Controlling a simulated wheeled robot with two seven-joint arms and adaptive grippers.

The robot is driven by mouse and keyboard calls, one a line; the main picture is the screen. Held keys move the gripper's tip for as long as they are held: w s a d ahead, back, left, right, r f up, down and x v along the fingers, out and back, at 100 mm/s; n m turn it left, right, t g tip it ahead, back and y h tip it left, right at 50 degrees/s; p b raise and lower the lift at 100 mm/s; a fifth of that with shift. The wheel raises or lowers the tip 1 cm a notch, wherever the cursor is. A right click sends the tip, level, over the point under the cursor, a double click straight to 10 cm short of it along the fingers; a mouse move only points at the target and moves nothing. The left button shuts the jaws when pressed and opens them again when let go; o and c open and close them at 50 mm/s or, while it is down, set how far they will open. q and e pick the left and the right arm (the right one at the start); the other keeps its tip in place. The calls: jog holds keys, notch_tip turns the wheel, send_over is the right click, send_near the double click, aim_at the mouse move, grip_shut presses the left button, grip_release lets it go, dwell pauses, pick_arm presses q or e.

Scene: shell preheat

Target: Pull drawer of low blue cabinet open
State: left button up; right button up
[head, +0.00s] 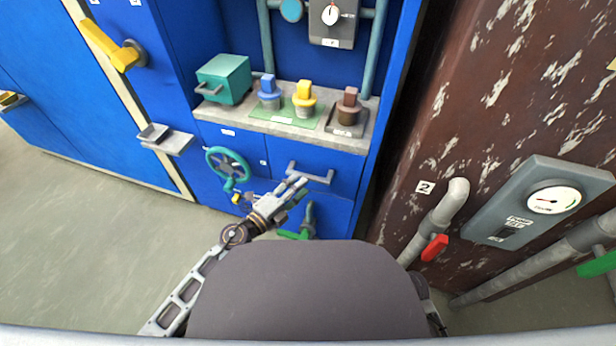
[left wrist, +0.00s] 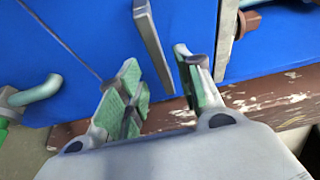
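The low blue cabinet (head: 335,155) stands ahead, and its drawer looks shut. The drawer's grey bar handle (head: 318,179) sits on the front below the grey worktop. My left gripper (head: 297,186) is at the left part of this handle. In the left wrist view the handle (left wrist: 152,42) runs down between the two green-padded fingers of the left gripper (left wrist: 163,88). The fingers are apart, with a gap visible on each side of the bar. My right gripper does not show; the dark body part in front hides much of the lower middle.
A teal handwheel (head: 228,165) is left of the drawer, and a green-handled valve (head: 296,235) is below it. The worktop (head: 262,125) holds a teal box (head: 224,80) and several coloured plugs. A rusty brown wall (head: 450,110) with pipes stands right. Open floor lies left.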

aim_at(308, 176)
pick_arm(q)
jog(key=shift+x, duration=2.6)
jog(key=shift+d, duration=0.1)
grip_shut()
